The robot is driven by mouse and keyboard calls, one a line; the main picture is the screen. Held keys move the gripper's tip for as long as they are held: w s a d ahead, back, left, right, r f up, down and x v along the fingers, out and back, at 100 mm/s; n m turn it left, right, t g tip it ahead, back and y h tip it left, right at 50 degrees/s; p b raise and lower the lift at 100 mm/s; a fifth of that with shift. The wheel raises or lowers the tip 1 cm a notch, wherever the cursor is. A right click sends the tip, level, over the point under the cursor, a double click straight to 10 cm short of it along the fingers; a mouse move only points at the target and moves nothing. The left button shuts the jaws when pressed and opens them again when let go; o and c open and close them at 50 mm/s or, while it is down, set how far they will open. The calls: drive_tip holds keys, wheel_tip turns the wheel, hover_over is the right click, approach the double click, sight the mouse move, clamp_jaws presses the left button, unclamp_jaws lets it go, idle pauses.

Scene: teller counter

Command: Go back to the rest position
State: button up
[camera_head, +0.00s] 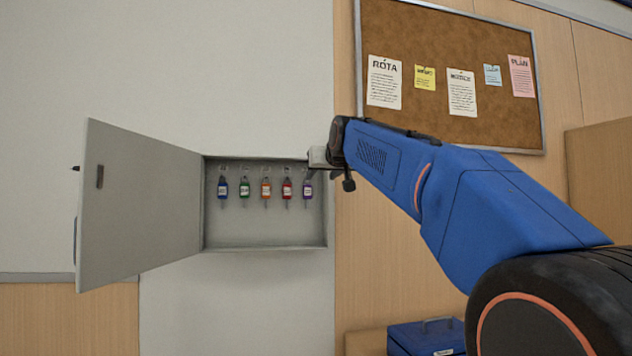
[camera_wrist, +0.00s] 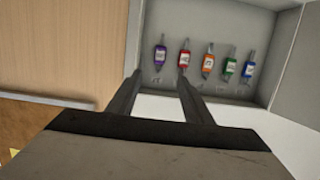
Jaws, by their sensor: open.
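My gripper (camera_wrist: 160,84) is open and empty in the wrist view, its two dark fingers apart and pointing toward the key cabinet. In the head view my blue arm reaches in from the right, and its end is at the cabinet's upper right corner. The grey wall cabinet (camera_head: 265,241) stands open, with its door (camera_head: 140,205) swung out to the left. Blue (camera_head: 222,188), green (camera_head: 244,188), orange (camera_head: 266,188), red (camera_head: 287,190) and purple (camera_head: 308,189) tagged keys hang in a row inside. The fingertips overlap the view near the purple and red tags; contact cannot be told.
A cork board (camera_head: 450,45) with several notes hangs at the upper right. A blue box with a handle (camera_head: 427,338) sits low, below my arm. The wall below the cabinet (camera_head: 235,300) is clear. The open door sticks out on the left.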

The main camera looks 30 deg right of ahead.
drive_tip(key=shift+s, duration=0.2)
drive_tip(key=shift+a+f, duration=0.1)
drive_tip(key=s+a+f+n+g+y, duration=0.1)
drive_tip(key=s+a+f+g, duration=0.2)
drive_tip(key=s+f, duration=0.9)
drive_tip(key=s+a+f+n+g+y, duration=0.1)
drive_tip(key=s+a+f+g, duration=0.2)
drive_tip(key=f, duration=2.3)
drive_tip(key=s+a+f+n+g+y, duration=0.1)
drive_tip(key=s+a+f+g, duration=0.3)
drive_tip(key=s+a+f, duration=0.7)
drive_tip(key=s+f+y, duration=0.1)
drive_tip(key=s+f, duration=0.8)
drive_tip(key=s, duration=0.2)
drive_tip(key=shift+a, duration=0.35)
drive_tip(key=shift+r, duration=0.1)
